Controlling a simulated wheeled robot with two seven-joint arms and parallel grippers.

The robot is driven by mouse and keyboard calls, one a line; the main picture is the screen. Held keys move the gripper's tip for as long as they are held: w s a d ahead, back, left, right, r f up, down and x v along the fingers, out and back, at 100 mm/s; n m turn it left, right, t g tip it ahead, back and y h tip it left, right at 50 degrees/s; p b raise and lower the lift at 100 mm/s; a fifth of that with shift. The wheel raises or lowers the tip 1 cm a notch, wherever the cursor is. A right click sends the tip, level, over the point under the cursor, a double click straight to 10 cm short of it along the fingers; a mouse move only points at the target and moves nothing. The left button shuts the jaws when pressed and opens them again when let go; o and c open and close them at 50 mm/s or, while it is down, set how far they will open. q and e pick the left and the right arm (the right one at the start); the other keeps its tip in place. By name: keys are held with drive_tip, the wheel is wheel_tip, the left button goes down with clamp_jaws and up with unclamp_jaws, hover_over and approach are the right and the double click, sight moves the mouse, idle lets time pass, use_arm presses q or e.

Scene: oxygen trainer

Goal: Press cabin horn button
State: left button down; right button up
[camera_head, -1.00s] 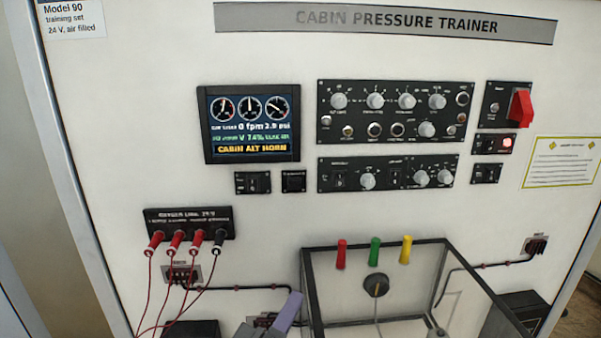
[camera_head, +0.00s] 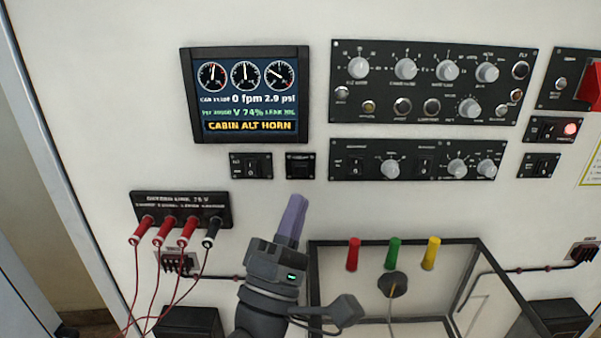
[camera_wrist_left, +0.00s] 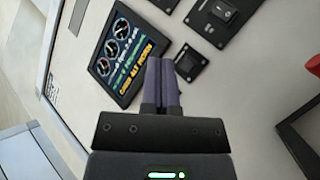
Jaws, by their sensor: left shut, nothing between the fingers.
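A small square black button module (camera_head: 300,165) sits on the white panel just below the display, and its label is too small to read. I take it as the cabin horn button, though I cannot confirm this. It also shows in the left wrist view (camera_wrist_left: 190,63), just right of the fingertips. The display (camera_head: 246,95) reads CABIN ALT HORN in yellow. My left gripper (camera_head: 296,200) has its purple fingers shut and empty, with the tips below the module in the head view. Contact with the panel is not visible. My right gripper is out of view.
A rocker switch module (camera_head: 251,166) is left of the button. A knob panel (camera_head: 415,160) is to its right. Red and black plugs with trailing cables (camera_head: 180,235) are at lower left. An open-topped framed box (camera_head: 470,241) stands at lower right.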

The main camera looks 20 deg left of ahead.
sight(300, 171)
use_arm(q)
drive_tip(key=w, duration=0.2)
drive_tip(key=w+a+b, duration=0.1)
drive_tip(key=w, duration=0.2)
drive_tip(key=shift+w+a+b, duration=0.3)
drive_tip(key=shift+w+b, duration=0.05)
drive_tip(key=shift+w, duration=0.1)
idle(1.6)
drive_tip(key=shift+w+a, duration=0.1)
drive_tip(key=shift+w, duration=0.2)
drive_tip(key=shift+w+a+b, duration=0.1)
drive_tip(key=shift+w+b, duration=0.3)
idle(0.7)
drive_tip(key=shift+s, duration=0.15)
drive_tip(key=shift+s+d+p, duration=0.2)
drive_tip(key=shift+s+p, duration=0.2)
drive_tip(key=shift+s, duration=0.2)
